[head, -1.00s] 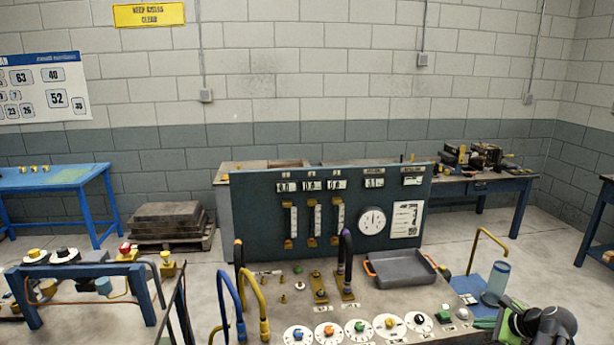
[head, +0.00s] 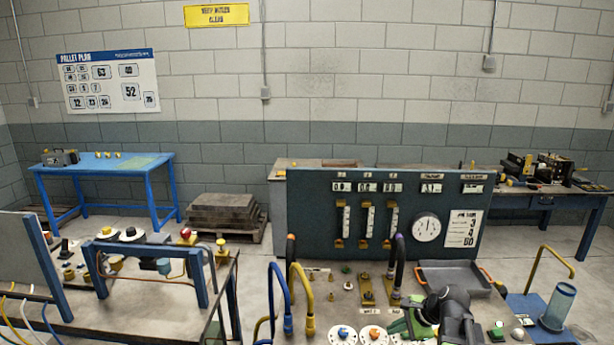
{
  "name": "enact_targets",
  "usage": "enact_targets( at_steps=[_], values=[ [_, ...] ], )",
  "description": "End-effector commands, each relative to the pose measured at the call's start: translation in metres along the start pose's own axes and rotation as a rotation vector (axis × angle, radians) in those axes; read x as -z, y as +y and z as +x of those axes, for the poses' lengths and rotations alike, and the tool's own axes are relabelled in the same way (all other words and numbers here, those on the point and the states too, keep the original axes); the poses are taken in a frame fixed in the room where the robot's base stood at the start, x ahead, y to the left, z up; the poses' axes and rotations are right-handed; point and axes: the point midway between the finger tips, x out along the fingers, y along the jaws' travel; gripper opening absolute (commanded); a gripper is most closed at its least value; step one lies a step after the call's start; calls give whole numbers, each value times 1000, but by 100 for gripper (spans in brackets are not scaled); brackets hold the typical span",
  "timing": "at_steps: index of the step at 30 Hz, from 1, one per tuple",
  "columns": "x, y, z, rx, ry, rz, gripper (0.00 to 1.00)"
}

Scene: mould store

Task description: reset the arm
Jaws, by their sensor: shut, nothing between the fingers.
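My gripper (head: 406,322) is at the lower right in the head view, at the black and green end of my arm. It is shut and empty. It is over the front part of the test bench, right of the blue and yellow hoses and in front of the grey tray. The black arm parts (head: 448,312) hide some of the bench top and its dials. The fingertips are small and partly covered, so their exact pose is hard to tell.
The bench's upright dark panel (head: 325,222) carries gauges and flow tubes. A grey tray (head: 462,278) lies close behind my arm. Curved hoses (head: 272,300) stand to its left. A clear blue cylinder (head: 558,305) stands at right. Open floor shows near the blue table (head: 110,165).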

Motion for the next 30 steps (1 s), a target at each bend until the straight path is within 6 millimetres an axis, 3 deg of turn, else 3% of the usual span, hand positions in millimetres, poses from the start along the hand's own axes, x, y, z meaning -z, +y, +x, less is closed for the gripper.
enact_targets(
  at_steps=[1,3,6,9,11,13,18,30],
  values=[
    [-34,6,17,-56,-6,-111,0],
    [-69,18,34,-134,-7,-275,0],
    [-107,39,51,-243,-5,-514,0],
    [-132,64,58,-371,-2,-788,0],
    [-132,78,55,-448,1,-938,0],
    [-118,90,46,-525,3,-1067,0],
    [-99,106,31,-651,-36,-1300,0],
    [-102,107,31,-663,-75,-1387,0]
  ],
)
